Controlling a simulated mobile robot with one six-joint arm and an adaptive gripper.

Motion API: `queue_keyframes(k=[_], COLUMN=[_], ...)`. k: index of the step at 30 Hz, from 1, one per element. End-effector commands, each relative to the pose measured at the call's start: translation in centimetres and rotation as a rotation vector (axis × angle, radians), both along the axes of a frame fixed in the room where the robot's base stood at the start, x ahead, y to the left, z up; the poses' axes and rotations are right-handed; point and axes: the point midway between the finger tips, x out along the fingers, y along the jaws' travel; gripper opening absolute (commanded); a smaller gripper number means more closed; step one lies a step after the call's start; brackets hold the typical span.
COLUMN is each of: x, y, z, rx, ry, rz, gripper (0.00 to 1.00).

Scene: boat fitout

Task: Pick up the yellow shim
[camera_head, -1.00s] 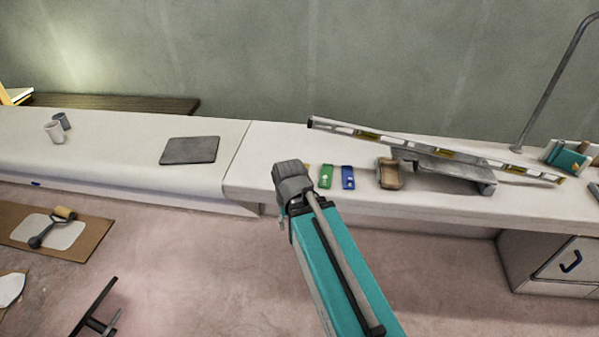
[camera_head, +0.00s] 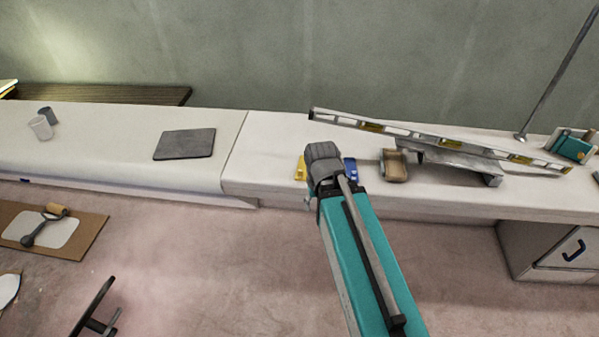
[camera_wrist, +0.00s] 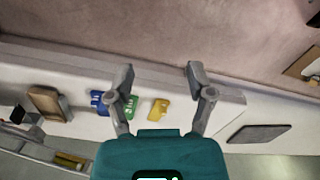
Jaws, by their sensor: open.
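The yellow shim (camera_head: 300,168) lies on the white bench top, just left of the end of my arm in the head view. In the wrist view the yellow shim (camera_wrist: 159,109) shows between the two fingers of my gripper (camera_wrist: 158,80), beyond them and apart from them. My gripper is open and empty above the bench. A green shim (camera_wrist: 130,106) lies beside the yellow one, partly behind a finger. A blue shim (camera_wrist: 99,101) lies beyond the green one; it also shows in the head view (camera_head: 350,170). In the head view my arm hides the green shim and my fingers.
A wooden tray (camera_head: 395,167) stands right of the shims, beside a long spirit level (camera_head: 435,142) resting on a grey support. A dark flat pad (camera_head: 185,144) and two cups (camera_head: 41,127) are on the left. The bench between pad and shims is clear.

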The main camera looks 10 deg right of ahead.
Motion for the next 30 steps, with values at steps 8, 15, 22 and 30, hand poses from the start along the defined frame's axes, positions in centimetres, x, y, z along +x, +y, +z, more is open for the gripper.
queue_keyframes(k=[8, 15, 22, 30], x=[2.4, 7.1, 12.4, 18.6], y=[-1.2, -1.0, -0.9, -0.8], z=[-0.2, -0.6, -1.1, -1.6], rx=[0.000, 0.000, 0.000, -0.001], ry=[0.000, 0.000, 0.000, -0.001], rz=[-0.133, -0.427, -0.777, -1.192], gripper=[0.74, 0.74, 0.74, 0.74])
